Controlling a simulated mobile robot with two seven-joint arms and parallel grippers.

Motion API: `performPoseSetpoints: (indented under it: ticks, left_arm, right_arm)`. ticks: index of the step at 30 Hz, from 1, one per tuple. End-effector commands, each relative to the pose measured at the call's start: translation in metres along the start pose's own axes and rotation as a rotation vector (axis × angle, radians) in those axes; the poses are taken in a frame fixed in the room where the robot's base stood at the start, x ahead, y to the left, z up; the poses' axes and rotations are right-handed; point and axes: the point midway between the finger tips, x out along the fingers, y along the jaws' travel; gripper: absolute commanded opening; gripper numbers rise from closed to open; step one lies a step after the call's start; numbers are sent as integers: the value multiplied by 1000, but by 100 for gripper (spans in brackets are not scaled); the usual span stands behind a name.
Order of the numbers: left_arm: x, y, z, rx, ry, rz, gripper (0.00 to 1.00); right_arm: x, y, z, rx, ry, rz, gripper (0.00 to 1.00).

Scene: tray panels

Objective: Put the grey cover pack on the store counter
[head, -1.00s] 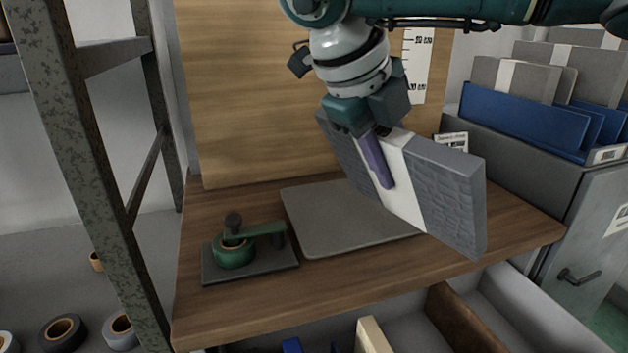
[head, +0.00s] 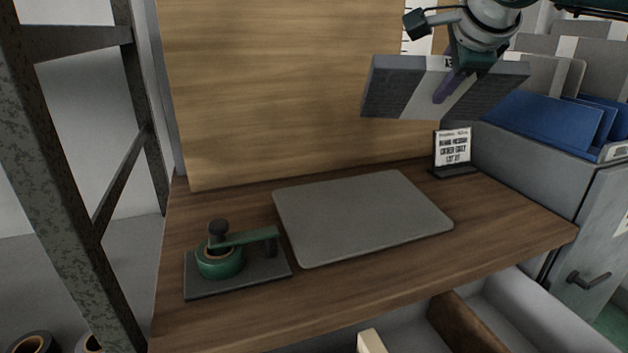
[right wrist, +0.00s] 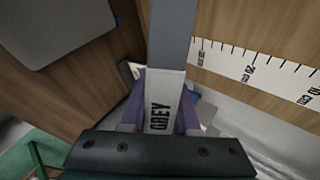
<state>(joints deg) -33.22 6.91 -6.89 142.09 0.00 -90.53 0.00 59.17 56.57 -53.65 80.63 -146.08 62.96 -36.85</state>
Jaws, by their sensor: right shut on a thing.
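The grey cover pack (head: 398,92) is a long grey block with a white band round its middle. It also shows in the right wrist view (right wrist: 172,38), with dark letters on the band. My right gripper (head: 449,87) is shut on it at the band, with a purple finger across the front. It holds the pack in the air above the right back part of the wooden counter (head: 510,213), before the wooden back panel. In the right wrist view, the purple fingers of my right gripper (right wrist: 163,108) lie on both sides of the band. My left gripper is not in view.
A grey mat (head: 360,215) lies bare on the counter. A green tool on a dark plate (head: 236,262) stands left of it. A small sign (head: 452,150) stands at the back right. A grey cabinet with blue dividers (head: 548,120) is at the right. A metal post (head: 60,190) stands at the left.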

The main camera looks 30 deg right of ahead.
Motion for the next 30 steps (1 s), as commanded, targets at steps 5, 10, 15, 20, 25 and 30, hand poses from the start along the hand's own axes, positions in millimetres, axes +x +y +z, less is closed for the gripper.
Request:
performPoseSetpoints:
  ticks: [5, 10, 15, 20, 25, 30]
  left_arm:
    - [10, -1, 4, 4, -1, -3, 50]
    - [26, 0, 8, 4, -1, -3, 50]
    - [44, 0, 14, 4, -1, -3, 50]
    - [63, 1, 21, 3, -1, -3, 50]
    - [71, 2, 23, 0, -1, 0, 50]
    - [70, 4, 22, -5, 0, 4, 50]
  right_arm:
    - [9, 11, 0, 0, -1, 0, 0]
    - [24, 30, 0, 2, -1, 2, 0]
    - [43, 52, 0, 0, 1, 3, 0]
    - [58, 70, 0, 2, -1, 1, 0]
    - [64, 76, 0, 2, 0, 0, 0]
    - [63, 75, 0, 2, 0, 1, 0]
